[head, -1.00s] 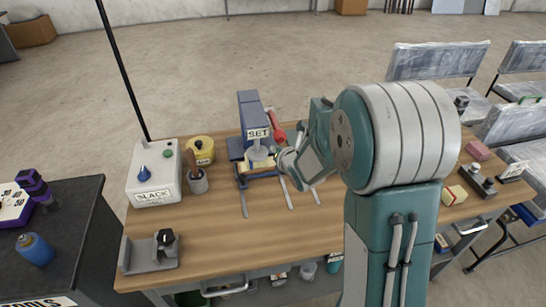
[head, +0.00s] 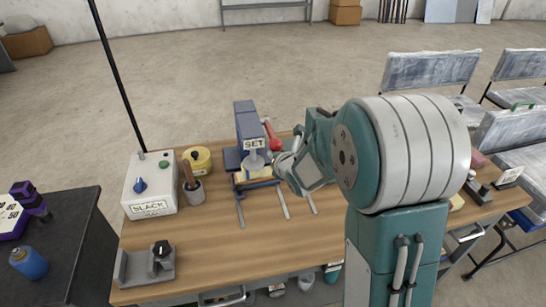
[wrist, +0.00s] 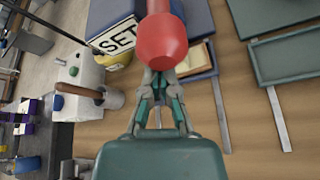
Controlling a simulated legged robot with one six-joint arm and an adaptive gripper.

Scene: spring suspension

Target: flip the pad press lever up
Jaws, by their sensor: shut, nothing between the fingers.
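The pad press (head: 247,130) is a blue-grey upright with a "SET" label, standing at the back of the wooden bench. Its lever has a red knob (head: 274,143) on the right side of the press; in the wrist view the red knob (wrist: 162,40) looms large, just beyond my fingertips. My gripper (wrist: 160,77) is shut and empty, with its tips at the lower edge of the knob in that picture. Whether they touch it I cannot tell. In the head view my arm hides most of the gripper.
A white "SLACK" box (head: 149,186), a yellow tin (head: 197,160) and a grey cup with a brown handle (head: 192,190) stand left of the press. A grey bracket with a black knob (head: 146,264) sits at the front left. The bench middle (head: 220,250) is clear.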

